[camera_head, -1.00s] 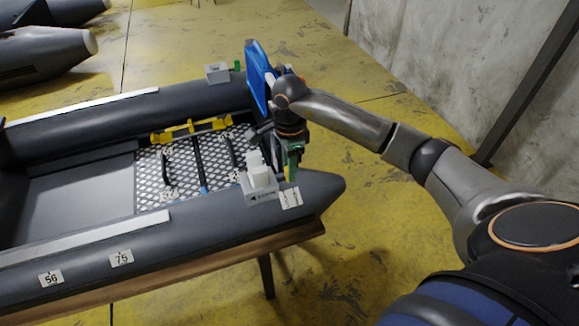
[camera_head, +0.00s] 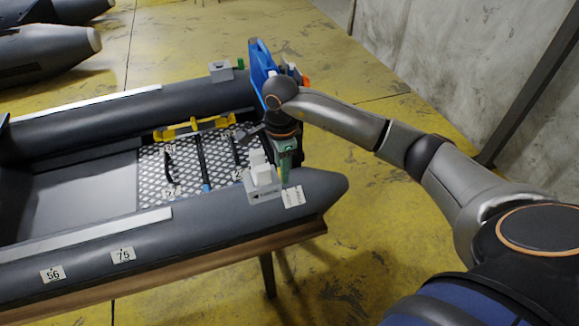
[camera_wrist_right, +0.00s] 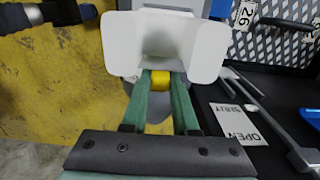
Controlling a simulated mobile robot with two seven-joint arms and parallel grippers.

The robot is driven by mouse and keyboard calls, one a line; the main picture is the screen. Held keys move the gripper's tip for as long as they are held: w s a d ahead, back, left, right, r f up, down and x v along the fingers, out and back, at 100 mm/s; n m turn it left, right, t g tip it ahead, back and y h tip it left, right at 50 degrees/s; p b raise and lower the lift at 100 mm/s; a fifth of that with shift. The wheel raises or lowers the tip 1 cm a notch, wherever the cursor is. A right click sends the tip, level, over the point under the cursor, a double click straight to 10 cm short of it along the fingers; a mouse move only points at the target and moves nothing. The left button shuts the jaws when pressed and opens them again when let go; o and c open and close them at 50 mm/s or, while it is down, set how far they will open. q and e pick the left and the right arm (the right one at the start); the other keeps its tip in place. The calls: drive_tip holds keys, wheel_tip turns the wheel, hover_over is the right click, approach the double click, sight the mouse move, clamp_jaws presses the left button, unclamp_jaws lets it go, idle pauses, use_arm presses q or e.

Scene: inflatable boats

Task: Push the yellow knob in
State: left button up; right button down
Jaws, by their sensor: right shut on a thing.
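The yellow knob (camera_wrist_right: 160,79) shows in the right wrist view between the green fingertips, just below the open mouth of a white block (camera_wrist_right: 165,45). My right gripper (camera_wrist_right: 160,84) is shut on the knob; the fingers partly cover it. In the head view my right gripper (camera_head: 285,172) points down at the near end of the boat, just right of the white block (camera_head: 262,172) on its grey bracket (camera_head: 264,192). The knob is mostly hidden by the fingers there. My left gripper is in neither current view.
The grey inflatable boat (camera_head: 90,250) rests on a wooden support (camera_head: 220,254). A label reading OPEN (camera_wrist_right: 238,124) lies right of the fingers. Yellow floor is free beyond the boat's end, toward the concrete wall (camera_head: 460,60).

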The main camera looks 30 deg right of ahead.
drive_tip(key=c, duration=0.7)
unclamp_jaws()
wheel_tip(320, 180, up, 12)
drive_tip(key=shift+r, duration=0.25)
